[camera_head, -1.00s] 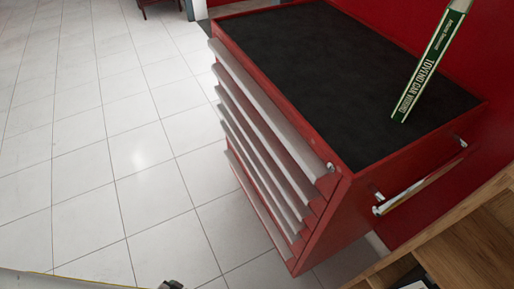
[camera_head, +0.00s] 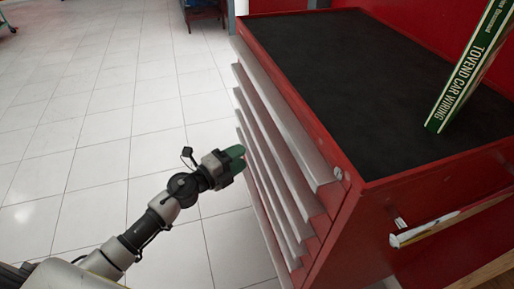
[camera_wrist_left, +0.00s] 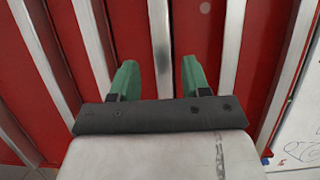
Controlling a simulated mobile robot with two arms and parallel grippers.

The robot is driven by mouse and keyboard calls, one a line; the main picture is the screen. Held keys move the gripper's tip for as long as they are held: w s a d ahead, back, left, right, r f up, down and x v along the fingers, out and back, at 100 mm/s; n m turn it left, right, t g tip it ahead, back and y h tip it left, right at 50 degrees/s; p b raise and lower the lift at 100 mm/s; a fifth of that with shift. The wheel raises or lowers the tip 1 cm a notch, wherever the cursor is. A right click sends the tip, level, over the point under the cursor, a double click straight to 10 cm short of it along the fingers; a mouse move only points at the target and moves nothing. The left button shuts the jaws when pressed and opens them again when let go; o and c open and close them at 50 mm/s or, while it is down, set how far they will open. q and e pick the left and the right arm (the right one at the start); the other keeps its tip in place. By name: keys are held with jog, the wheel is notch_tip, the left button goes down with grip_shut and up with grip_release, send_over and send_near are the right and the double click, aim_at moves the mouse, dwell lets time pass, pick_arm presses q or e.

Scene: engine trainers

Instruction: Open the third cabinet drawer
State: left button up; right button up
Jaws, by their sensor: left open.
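A red tool cabinet (camera_head: 365,205) with a black top stands at the right in the head view. Its front has several drawers with long pale grey handle strips (camera_head: 281,138), and they look shut. My left gripper (camera_head: 240,157) is beside the front, with its green fingertips pointing at the drawers. In the left wrist view the gripper (camera_wrist_left: 157,78) is open, with one handle strip (camera_wrist_left: 160,45) running between its fingers. I cannot tell whether they touch it or which drawer it belongs to. My right gripper is not in view.
A green-and-white book (camera_head: 472,70) stands tilted on the cabinet top. A metal bar handle (camera_head: 430,230) is on the cabinet's side. A wooden edge (camera_head: 487,272) shows at lower right. The white tiled floor (camera_head: 110,90) left of the cabinet is clear.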

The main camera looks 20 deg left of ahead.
pick_arm(q)
jog(key=x, duration=0.6)
jog(key=shift+w, duration=0.1)
jog(key=shift+c, duration=0.3)
jog(key=shift+f, duration=0.1)
grip_shut()
